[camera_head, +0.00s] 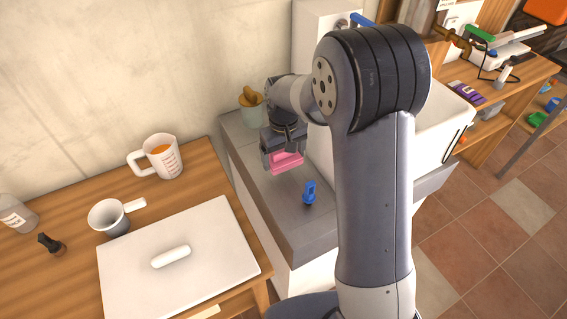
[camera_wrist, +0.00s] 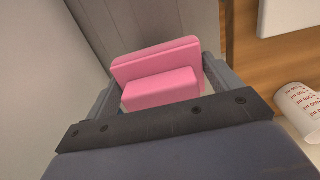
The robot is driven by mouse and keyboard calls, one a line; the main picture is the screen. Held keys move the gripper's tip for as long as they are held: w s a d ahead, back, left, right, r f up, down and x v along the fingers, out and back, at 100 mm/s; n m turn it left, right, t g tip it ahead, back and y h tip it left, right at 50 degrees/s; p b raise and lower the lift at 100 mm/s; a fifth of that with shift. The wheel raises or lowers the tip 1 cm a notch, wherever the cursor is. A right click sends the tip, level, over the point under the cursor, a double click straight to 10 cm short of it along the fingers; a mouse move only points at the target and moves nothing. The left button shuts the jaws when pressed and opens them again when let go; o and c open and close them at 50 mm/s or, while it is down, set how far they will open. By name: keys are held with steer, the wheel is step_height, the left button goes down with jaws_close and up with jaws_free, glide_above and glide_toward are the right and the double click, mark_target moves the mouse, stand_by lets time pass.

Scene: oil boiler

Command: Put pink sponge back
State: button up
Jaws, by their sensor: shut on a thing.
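The pink sponge (camera_head: 286,162) is between the fingers of my gripper (camera_head: 283,155), over the grey counter (camera_head: 262,208) in the head view. In the wrist view the pink sponge (camera_wrist: 158,75) fills the space between the two fingers of my gripper (camera_wrist: 160,85), which are shut on its sides. In the head view I cannot tell whether the sponge touches the counter. My arm hides part of the counter to the right.
A blue-handled item (camera_head: 309,192) stands on the counter in front of the sponge. A greenish pot (camera_head: 251,110) is behind my gripper.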

mark_target(284, 165)
steer(key=shift+f, duration=2.1)
steer(key=o, duration=0.8)
steer(key=shift+f, duration=0.1)
step_height(284, 165, up, 12)
steer(key=shift+r, duration=0.15)
